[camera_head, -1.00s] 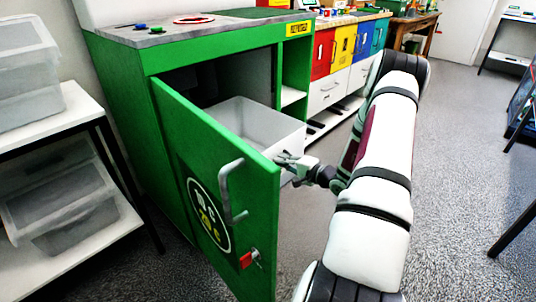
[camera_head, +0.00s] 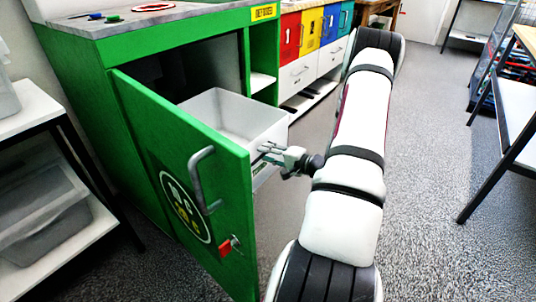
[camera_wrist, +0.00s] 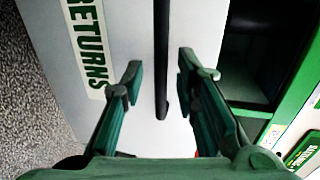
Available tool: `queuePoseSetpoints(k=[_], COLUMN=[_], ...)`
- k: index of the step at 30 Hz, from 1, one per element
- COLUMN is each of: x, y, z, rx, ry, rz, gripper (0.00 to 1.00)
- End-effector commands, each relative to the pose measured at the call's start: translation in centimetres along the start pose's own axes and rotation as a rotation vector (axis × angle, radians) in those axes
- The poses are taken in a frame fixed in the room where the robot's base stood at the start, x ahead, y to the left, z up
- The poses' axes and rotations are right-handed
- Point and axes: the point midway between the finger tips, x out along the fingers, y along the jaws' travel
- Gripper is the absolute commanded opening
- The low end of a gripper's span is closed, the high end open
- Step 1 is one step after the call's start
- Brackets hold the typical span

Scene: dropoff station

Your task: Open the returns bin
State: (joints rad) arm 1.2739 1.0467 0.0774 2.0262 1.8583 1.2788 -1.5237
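The returns bin (camera_head: 215,118) is a white open-topped box in the green cabinet, standing partly out past the cabinet front. In the wrist view its pale front (camera_wrist: 120,40) bears a "RETURNS" label (camera_wrist: 84,45). A dark bar handle (camera_wrist: 162,50) crosses that front. My gripper (camera_head: 272,152) is at the bin's front, beside the open green door. In the wrist view my gripper (camera_wrist: 160,78) is open, one finger on each side of the bar, with gaps showing. I cannot tell how deep the bar sits between the fingers.
The green door (camera_head: 190,170), with a grey handle and red latch, stands open just left of my gripper. A white shelf (camera_head: 70,240) with clear tubs is at the left. A white table (camera_head: 515,120) stands at the right. Grey floor (camera_head: 430,120) is clear between.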

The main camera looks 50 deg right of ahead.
Motion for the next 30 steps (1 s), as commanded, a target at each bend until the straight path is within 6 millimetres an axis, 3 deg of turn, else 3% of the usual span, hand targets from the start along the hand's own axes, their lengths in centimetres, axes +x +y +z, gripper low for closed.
queuePoseSetpoints(k=[11,24,30], x=[-0.8,-9.0,-11.4], y=[0.0,0.0,0.0], z=[-0.1,-0.1,-0.1], rx=[0.0,0.0,0.001], ry=[0.001,0.004,0.002], rz=[-0.001,0.0,0.0], gripper=[0.29,0.29,0.29])
